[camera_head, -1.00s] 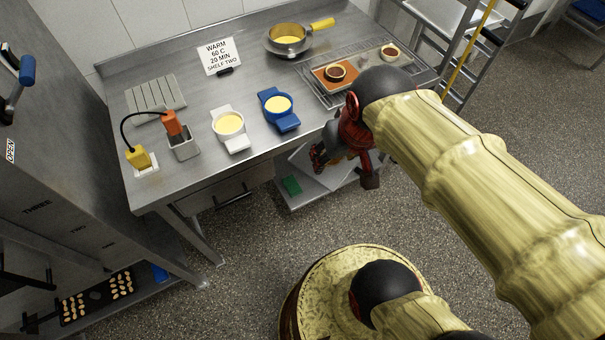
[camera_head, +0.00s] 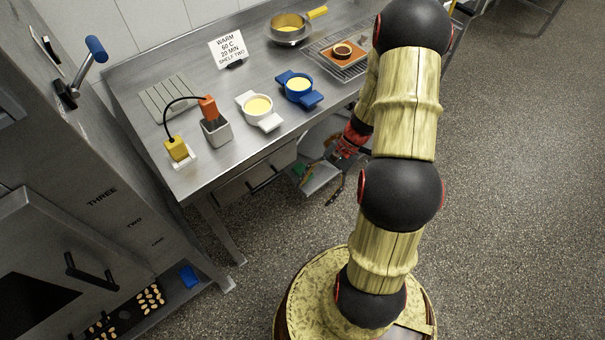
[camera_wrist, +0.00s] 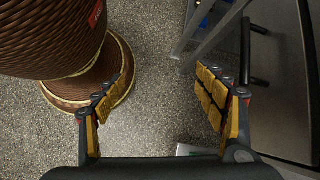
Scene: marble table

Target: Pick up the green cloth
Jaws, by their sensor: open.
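The green cloth (camera_head: 299,171) shows as a small green patch on the low shelf under the metal table in the head view. I cannot clearly make it out in the wrist view. My gripper (camera_head: 338,155) is below the table's front edge, close to the low shelf and to the right of the green cloth. In the wrist view my gripper (camera_wrist: 165,95) is open, with its yellow-padded fingers wide apart and only speckled floor between them. The fingertips are partly hard to see in the head view.
The metal table (camera_head: 222,165) has a drawer (camera_head: 257,174) beside the low shelf (camera_head: 318,181). A dark oven (camera_head: 60,215) stands at left. Floor at right is clear.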

